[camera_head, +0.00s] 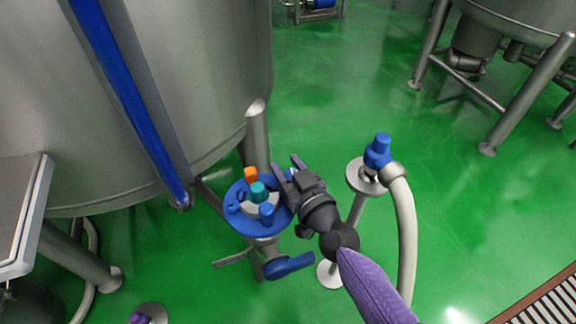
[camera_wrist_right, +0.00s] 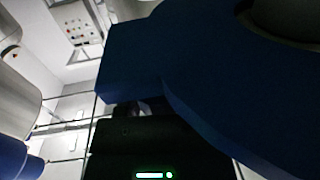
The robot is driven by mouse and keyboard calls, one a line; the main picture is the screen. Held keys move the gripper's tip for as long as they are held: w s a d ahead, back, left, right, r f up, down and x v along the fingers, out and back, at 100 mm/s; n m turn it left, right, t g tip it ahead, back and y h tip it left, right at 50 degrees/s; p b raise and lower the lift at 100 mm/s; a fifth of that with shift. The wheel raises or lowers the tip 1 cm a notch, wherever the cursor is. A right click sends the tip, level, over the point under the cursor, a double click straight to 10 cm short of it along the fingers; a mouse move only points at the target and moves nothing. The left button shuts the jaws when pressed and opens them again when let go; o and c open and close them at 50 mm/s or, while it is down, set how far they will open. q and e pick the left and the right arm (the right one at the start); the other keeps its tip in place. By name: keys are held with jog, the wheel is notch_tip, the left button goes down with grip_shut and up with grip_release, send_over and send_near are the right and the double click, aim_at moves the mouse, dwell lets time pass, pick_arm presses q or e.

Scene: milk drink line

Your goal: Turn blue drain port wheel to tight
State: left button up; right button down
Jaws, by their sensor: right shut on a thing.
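The blue drain port wheel (camera_head: 246,225) lies roughly level on an upright stand beside the big steel tank. In the right wrist view the wheel (camera_wrist_right: 215,85) fills the upper right as a dark blue slab, close against the gripper's dark body. The fingertips are partly hidden there, and the exact grip is hard to see. My left gripper is not in view.
A blue lever (camera_head: 289,265) sits below the wheel. Right of my arm, a stand carries a blue valve (camera_head: 378,150) and a pale hose (camera_head: 405,235). The steel tank (camera_head: 190,90) stands behind left. Green floor (camera_head: 350,60) is open behind.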

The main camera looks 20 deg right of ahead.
jog(key=c, duration=0.5)
grip_release()
jog(key=shift+f, duration=0.1)
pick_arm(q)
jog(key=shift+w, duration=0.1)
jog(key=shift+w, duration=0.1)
pick_arm(e)
jog(key=shift+s, duration=0.3)
pick_arm(q)
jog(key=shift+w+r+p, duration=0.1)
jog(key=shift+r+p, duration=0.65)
jog(key=shift+p, duration=0.1)
pick_arm(e)
jog(key=s+d, duration=0.1)
jog(key=s, duration=0.8)
jog(key=shift+s+d, duration=0.15)
jog(key=shift+d, duration=0.15)
